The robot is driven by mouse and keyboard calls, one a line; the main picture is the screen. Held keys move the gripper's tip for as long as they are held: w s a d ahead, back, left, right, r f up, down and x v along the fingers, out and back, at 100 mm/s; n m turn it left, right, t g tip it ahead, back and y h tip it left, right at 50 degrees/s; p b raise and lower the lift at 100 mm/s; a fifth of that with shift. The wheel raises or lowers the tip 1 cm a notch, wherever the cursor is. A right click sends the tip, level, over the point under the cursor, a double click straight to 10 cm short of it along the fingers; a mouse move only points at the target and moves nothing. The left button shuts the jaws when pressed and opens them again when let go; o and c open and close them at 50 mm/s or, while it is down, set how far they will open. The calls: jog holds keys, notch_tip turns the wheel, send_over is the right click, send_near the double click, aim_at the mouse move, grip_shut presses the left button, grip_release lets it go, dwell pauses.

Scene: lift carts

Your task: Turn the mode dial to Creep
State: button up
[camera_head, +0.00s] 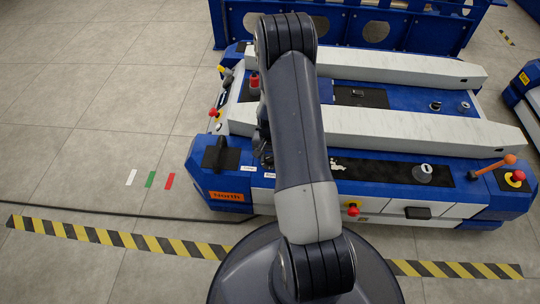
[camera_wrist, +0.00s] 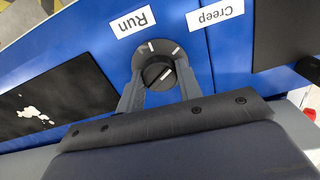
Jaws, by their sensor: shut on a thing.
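The mode dial (camera_wrist: 158,70) is a dark round knob on a grey disc, set on a blue cart panel in the wrist view. A white tick on the disc faces Run. A pale line on the knob slants to the upper right, between the tick and the Creep side. My gripper (camera_wrist: 159,92) is shut on the knob, one finger on each side. In the head view my gripper (camera_head: 264,148) is mostly behind my arm, and the dial is hidden.
The blue lift cart (camera_head: 395,172) carries two pale beams (camera_head: 400,68). A striped floor line (camera_head: 110,237) runs in front.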

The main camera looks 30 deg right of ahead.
aim_at(270, 157)
dwell(0.4)
jog(key=o, duration=1)
notch_tip(270, 157, up, 11)
jog(key=p, duration=0.4)
jog(key=shift+f, duration=0.15)
notch_tip(270, 157, down, 11)
jog(key=b, duration=0.4)
jog(key=shift+r, duration=0.2)
